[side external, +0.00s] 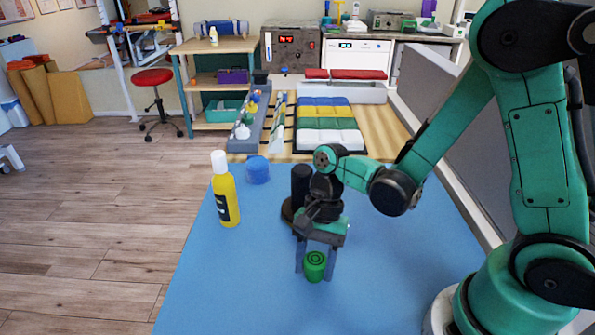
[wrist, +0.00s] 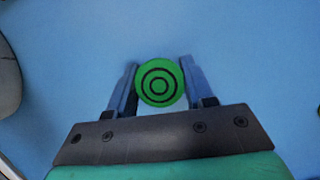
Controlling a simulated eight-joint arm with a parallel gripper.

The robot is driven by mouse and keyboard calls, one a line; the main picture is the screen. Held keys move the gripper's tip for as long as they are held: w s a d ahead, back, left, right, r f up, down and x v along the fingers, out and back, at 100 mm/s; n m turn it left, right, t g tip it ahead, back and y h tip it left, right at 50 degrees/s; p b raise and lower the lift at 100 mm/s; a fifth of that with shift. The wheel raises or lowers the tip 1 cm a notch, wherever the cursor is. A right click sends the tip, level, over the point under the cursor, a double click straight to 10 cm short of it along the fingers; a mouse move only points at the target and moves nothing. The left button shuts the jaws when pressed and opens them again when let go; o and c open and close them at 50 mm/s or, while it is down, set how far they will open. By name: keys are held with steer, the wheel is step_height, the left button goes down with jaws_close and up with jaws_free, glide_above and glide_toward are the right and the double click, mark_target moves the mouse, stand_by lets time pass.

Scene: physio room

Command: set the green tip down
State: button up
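The green tip (side external: 315,266) is a short green cylinder with dark rings on its top. It sits between the two fingers of my gripper (side external: 316,262), low over the blue table (side external: 240,290). In the wrist view the round ringed top of the tip (wrist: 160,83) fills the space between the fingertips (wrist: 159,75), and both fingers appear to touch its sides. My gripper points down. The underside of the tip is hidden, so I cannot tell whether it touches the table.
A yellow bottle (side external: 225,190) with a white cap stands at the table's left edge. A blue round piece (side external: 258,170) is near the back. A black cylinder (side external: 300,183) stands just behind my gripper. The table's front and left-front are clear.

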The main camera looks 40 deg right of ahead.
steer(key=o, duration=0.4)
steer(key=shift+o, duration=0.2)
steer(key=w+d+r+n+t+h, duration=0.1)
steer(key=d+r+n+t+h, duration=0.1)
steer(key=r+n, duration=0.4)
steer(key=w+d+r+n+t+h, duration=0.1)
steer(key=d+r+n+t+h, duration=0.1)
steer(key=d+r+n+t, duration=0.2)
step_height(320, 180, up, 3)
steer(key=n+t, duration=0.2)
steer(key=t, duration=0.1)
steer(key=shift+d+n, duration=0.3)
steer(key=shift+d, duration=0.1)
